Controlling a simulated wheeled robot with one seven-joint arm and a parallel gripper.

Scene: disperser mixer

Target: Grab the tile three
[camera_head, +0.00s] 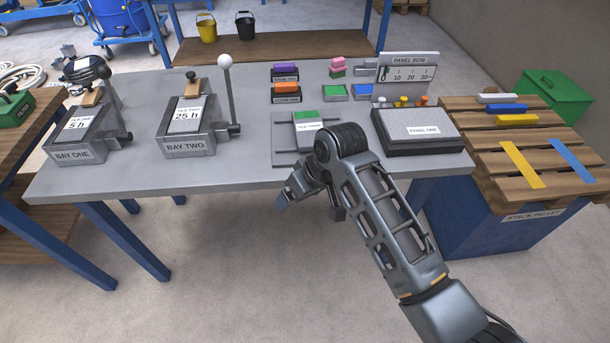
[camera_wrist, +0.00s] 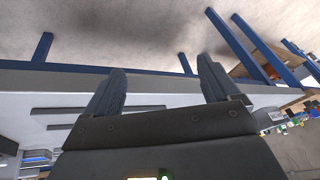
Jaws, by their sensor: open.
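Tile three (camera_head: 308,127) is a light plate with a white label and a green block or patch (camera_head: 309,117) at its far end. It lies on a grey base with dark rails (camera_head: 284,157) near the front middle of the table. My gripper (camera_wrist: 162,68) is open, its two fingers spread apart with nothing between them. In the head view my wrist covers the right side of the tile's base, and the gripper hangs at the table's front edge. The tile is not recognisable in the wrist view.
Bay one (camera_head: 78,155) and bay two (camera_head: 190,147) stand left on the table (camera_head: 140,168), bay two with a tall white-knobbed lever (camera_head: 227,85). Panel one (camera_head: 422,129) stands close right. Coloured blocks (camera_head: 286,88) lie behind. A stack pallet (camera_head: 530,155) is far right.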

